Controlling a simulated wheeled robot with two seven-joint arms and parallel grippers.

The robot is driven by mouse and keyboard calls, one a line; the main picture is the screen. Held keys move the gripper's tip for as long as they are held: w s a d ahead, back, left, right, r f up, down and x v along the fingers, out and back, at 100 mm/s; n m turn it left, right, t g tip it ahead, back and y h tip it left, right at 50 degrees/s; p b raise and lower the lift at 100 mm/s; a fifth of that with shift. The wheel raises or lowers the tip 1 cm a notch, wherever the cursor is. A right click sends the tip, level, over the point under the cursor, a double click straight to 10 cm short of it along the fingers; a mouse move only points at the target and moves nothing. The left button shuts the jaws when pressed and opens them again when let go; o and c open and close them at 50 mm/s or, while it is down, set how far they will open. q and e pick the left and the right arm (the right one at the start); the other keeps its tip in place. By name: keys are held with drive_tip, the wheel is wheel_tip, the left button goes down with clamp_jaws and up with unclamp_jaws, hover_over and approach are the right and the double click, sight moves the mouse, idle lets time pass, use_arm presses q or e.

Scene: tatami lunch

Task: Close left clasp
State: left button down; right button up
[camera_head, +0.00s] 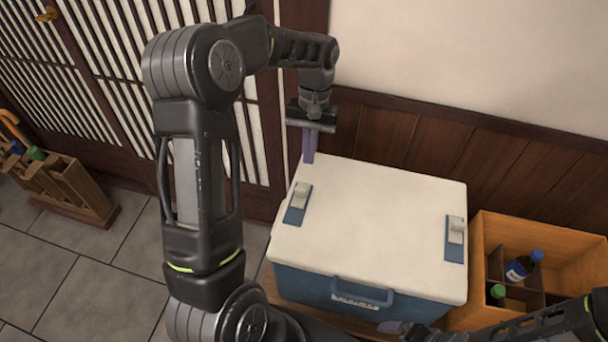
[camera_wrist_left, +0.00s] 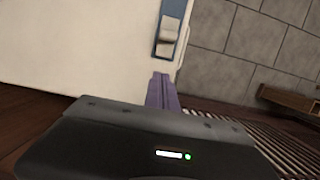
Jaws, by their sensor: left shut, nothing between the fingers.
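A cooler with a white lid (camera_head: 375,220) and a blue body stands by the wall, its lid down. The left clasp (camera_head: 298,203), a pale grey tab on a blue plate, is near the lid's left edge; it also shows in the left wrist view (camera_wrist_left: 168,36). I cannot tell clearly how its tab is set. My left gripper (camera_head: 309,158) is shut and empty, with purple fingers pointing down at the lid's back left corner. Its fingertips (camera_wrist_left: 161,77) are apart from the clasp. My right gripper (camera_head: 392,327) is partly seen at the cooler's front bottom edge.
A right clasp (camera_head: 455,238) is near the lid's right edge. A blue handle (camera_head: 362,297) is on the front. A wooden crate (camera_head: 520,226) with bottles stands at the right. A wooden bottle carrier (camera_head: 70,190) is on the tiled floor at left. A panelled wall (camera_head: 430,135) is close behind.

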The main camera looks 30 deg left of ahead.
sight(299, 201)
use_arm(q)
drive_tip(key=x, duration=0.3)
drive_tip(key=shift+s, duration=0.25)
drive_tip(key=shift+s+d+r+p, duration=0.1)
drive_tip(key=shift+s+d+p, duration=0.15)
drive_tip(key=shift+s, duration=0.35)
drive_tip(key=shift+s+d+p, duration=0.15)
drive_tip(key=shift+s+d, duration=0.05)
drive_tip(key=shift+s, duration=0.35)
drive_tip(key=shift+s+d, duration=0.2)
drive_tip(key=shift+s, duration=0.25)
drive_tip(key=shift+s, duration=0.2)
drive_tip(key=s, duration=0.1)
drive_tip(key=s+d, duration=0.1)
drive_tip(key=s, duration=0.1)
drive_tip(key=shift+d, duration=0.1)
drive_tip(key=shift+w, duration=0.15)
